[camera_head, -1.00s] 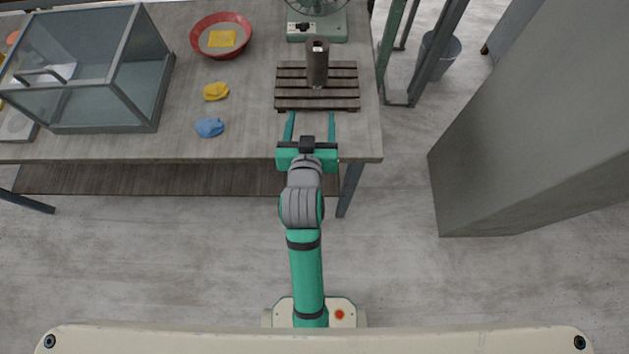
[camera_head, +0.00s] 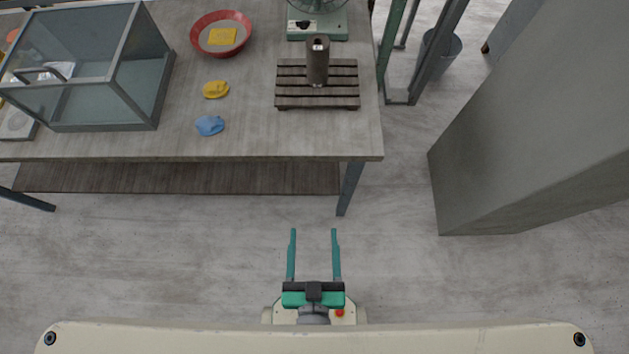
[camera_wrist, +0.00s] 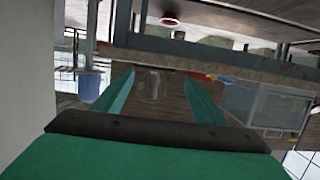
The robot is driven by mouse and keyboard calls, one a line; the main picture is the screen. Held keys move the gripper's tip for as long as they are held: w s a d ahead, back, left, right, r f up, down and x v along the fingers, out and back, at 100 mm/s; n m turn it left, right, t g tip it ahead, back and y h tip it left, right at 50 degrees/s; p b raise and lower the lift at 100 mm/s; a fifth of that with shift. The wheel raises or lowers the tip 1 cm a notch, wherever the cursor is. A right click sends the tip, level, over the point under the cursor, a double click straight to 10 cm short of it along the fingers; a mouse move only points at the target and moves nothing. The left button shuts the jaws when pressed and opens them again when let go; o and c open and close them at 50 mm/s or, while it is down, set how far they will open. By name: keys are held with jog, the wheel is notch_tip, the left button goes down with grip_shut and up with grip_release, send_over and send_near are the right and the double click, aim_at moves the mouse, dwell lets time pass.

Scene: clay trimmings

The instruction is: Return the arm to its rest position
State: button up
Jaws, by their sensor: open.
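My gripper (camera_head: 313,232) is open and empty in the head view. Its two teal fingers point toward the table, over the bare floor in front of my base. The arm behind it is folded back close to my body and mostly hidden. In the wrist view my gripper (camera_wrist: 158,82) shows its two fingers spread apart with nothing held between them. That view is tilted, with the table edge (camera_wrist: 200,68) across the upper part.
The table (camera_head: 260,130) holds a slatted wooden rack (camera_head: 290,88) with a dark cylinder (camera_head: 318,62), yellow (camera_head: 216,89) and blue (camera_head: 210,125) lumps, a red bowl (camera_head: 194,38) and a glass case (camera_head: 110,127). A grey pillar (camera_head: 530,150) stands right. Floor before the table is clear.

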jog(key=shift+v, duration=1.5)
jog(key=shift+d+r, duration=0.1)
dwell(0.7)
